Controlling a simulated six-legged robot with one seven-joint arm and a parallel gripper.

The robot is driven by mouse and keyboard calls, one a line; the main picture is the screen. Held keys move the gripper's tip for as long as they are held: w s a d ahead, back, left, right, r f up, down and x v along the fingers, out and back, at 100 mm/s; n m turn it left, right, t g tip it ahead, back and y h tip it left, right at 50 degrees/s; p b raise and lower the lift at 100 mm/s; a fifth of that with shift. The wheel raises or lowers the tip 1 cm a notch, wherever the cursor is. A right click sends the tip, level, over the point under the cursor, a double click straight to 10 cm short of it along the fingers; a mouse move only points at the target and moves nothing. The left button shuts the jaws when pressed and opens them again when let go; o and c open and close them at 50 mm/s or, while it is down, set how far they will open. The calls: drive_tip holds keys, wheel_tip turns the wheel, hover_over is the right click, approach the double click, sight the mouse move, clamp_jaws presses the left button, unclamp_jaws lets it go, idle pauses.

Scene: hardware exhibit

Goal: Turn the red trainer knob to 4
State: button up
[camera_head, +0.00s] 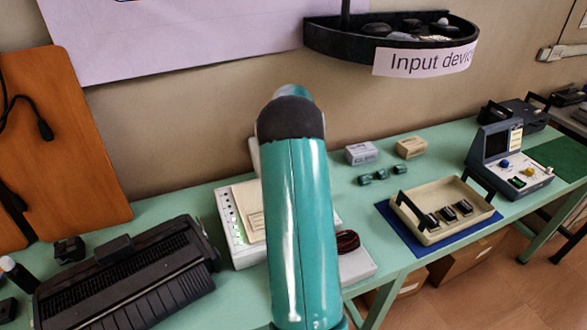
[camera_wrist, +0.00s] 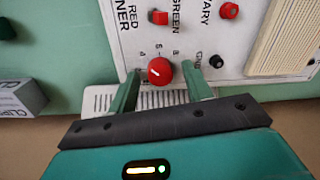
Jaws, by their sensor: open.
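The red trainer knob (camera_wrist: 160,71) is round with a white pointer line and shows in the wrist view on the white trainer panel (camera_wrist: 205,45). Small printed marks stand around it; I cannot read them surely. My gripper (camera_wrist: 160,84) is open, with one green finger on each side of the knob and a visible gap at least on the right. In the head view the trainer (camera_head: 237,235) is a white box with a row of small lights, partly hidden behind my teal arm. The knob and gripper are hidden there.
In the head view a black printer-like machine (camera_head: 130,275) stands left, and a beige tray (camera_head: 440,233) lies right.

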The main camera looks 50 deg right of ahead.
wheel_tip(320, 180, up, 14)
drive_tip(key=shift+d, duration=0.35)
drive_tip(key=shift+s+f, duration=0.1)
idle(0.4)
drive_tip(key=a+r+n+t, duration=0.1)
drive_tip(key=a+r, duration=0.3)
drive_tip(key=a, duration=0.5)
drive_tip(key=a+r+t+h, duration=0.1)
drive_tip(key=a+r, duration=0.2)
drive_tip(key=a, duration=0.7)
drive_tip(key=a+r+n, duration=0.1)
drive_tip(key=a+r, duration=0.3)
drive_tip(key=a, duration=0.5)
drive_tip(key=s+a+f+n+t, duration=0.1)
drive_tip(key=s+a+f, duration=0.1)
drive_tip(key=s+a, duration=0.5)
drive_tip(key=s+a+f+t, duration=0.2)
drive_tip(key=s+a, duration=0.5)
drive_tip(key=a, duration=0.7)
drive_tip(key=shift+a+n, duration=0.2)
drive_tip(key=shift+n, duration=0.2)
drive_tip(key=shift+s, duration=0.1)
